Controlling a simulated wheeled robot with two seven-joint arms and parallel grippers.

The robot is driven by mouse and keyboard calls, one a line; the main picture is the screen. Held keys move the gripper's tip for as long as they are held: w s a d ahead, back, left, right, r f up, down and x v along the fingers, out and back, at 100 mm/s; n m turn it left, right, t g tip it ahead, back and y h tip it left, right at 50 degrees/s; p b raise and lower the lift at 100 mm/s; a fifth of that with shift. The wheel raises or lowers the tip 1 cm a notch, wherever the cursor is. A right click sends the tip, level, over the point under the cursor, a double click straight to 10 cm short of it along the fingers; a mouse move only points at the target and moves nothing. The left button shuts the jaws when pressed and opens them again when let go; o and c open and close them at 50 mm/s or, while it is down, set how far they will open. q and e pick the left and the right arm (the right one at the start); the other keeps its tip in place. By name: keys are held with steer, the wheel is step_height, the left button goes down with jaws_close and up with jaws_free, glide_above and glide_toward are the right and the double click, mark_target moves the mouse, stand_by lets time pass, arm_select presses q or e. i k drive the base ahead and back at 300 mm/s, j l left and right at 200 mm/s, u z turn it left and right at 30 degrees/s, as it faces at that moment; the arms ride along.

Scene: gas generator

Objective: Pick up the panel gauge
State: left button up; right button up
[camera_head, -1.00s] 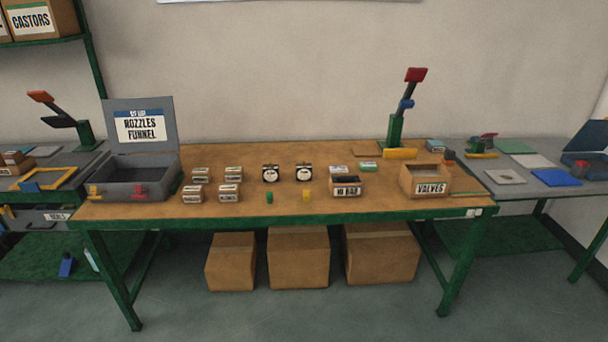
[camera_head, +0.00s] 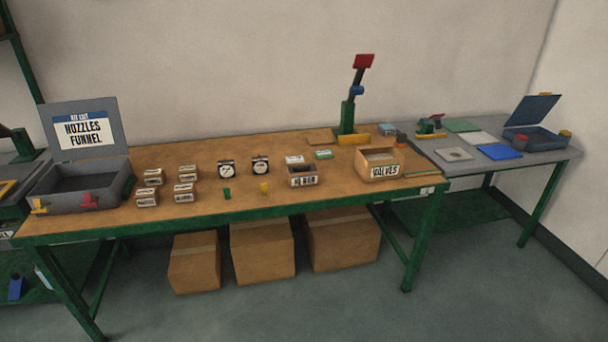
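Two small gauges with round white dials and dark frames stand side by side near the middle of the wooden bench. One is the left gauge (camera_head: 227,170) and the other is the right gauge (camera_head: 260,166). I cannot tell from the picture which of them is the panel gauge. Both stand upright, facing me, with bare bench around them. Neither of my grippers shows in the head view.
The bench (camera_head: 330,190) also holds an open grey case (camera_head: 85,195), several small labelled boxes (camera_head: 186,192), a green piece (camera_head: 227,194), a yellow piece (camera_head: 264,188), a dark-fronted box (camera_head: 303,176), a VALVES crate (camera_head: 380,166) and a green press (camera_head: 347,115). Cartons (camera_head: 262,250) sit below.

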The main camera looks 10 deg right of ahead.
mark_target(226, 168)
steer(key=i+l, duration=0.35)
steer(key=i, duration=0.2)
steer(key=i+l, duration=0.3)
steer(key=i, duration=0.2)
steer(key=i+l, duration=0.35)
steer(key=i, duration=0.2)
steer(key=i+l, duration=0.35)
steer(key=i, duration=0.2)
